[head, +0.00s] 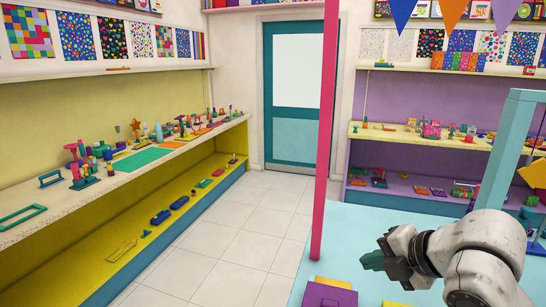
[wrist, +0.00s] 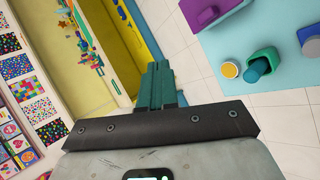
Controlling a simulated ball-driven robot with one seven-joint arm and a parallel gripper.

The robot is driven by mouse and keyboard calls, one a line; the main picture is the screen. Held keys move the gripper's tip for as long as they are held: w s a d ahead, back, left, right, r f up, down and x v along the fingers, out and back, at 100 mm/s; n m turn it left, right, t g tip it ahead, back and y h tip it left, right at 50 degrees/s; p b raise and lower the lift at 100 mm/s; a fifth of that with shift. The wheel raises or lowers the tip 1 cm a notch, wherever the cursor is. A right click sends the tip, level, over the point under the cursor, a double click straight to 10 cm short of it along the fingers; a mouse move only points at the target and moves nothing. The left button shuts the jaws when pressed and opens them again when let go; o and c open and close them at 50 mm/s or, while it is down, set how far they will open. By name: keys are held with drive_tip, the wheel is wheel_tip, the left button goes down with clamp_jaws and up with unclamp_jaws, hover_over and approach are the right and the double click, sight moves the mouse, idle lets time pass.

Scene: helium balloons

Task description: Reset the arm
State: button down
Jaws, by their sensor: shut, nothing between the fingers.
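My gripper (head: 374,262) is at the lower right of the head view, at the end of my pale grey arm. Its green fingers point left, above or near the front edge of the light blue table (head: 358,222). In the wrist view my gripper (wrist: 158,68) shows with its two green fingers side by side. The fingers are shut with nothing between them. The arm is bent, and part of it runs out of the frame at the lower right.
A pink post (head: 325,130) rises by the table. Yellow shelving (head: 190,195) with toys lines the left wall, purple shelving (head: 395,193) the right. A teal door (head: 293,135) is behind. White tiled floor (head: 235,245) between is clear.

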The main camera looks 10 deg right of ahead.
drive_tip(key=w+a+m+t, duration=0.1)
drive_tip(key=a+m, duration=0.3)
drive_tip(key=s+a+f+m+g, duration=0.1)
drive_tip(key=s+a+f+m, duration=0.15)
drive_tip(key=f+m, duration=0.4)
drive_tip(key=s+a+f+m+g, duration=0.1)
drive_tip(key=s+a+f+m, duration=0.1)
drive_tip(key=s+f+m, duration=0.4)
drive_tip(key=s+d+f+m+g+h, duration=0.2)
drive_tip(key=s+d+f+m+g, duration=0.2)
drive_tip(key=s+f, duration=0.65)
drive_tip(key=s+d+f+m+g+h, duration=0.2)
drive_tip(key=s+d+f+m+g, duration=0.15)
drive_tip(key=s+f, duration=0.7)
drive_tip(key=s+f+b, duration=0.1)
drive_tip(key=b, duration=0.1)
drive_tip(key=s+a+f+b, duration=0.1)
drive_tip(key=b, duration=0.2)
drive_tip(key=shift+s+f+t+y, duration=0.15)
drive_tip(key=shift+t+y, duration=0.1)
drive_tip(key=shift+y, duration=0.05)
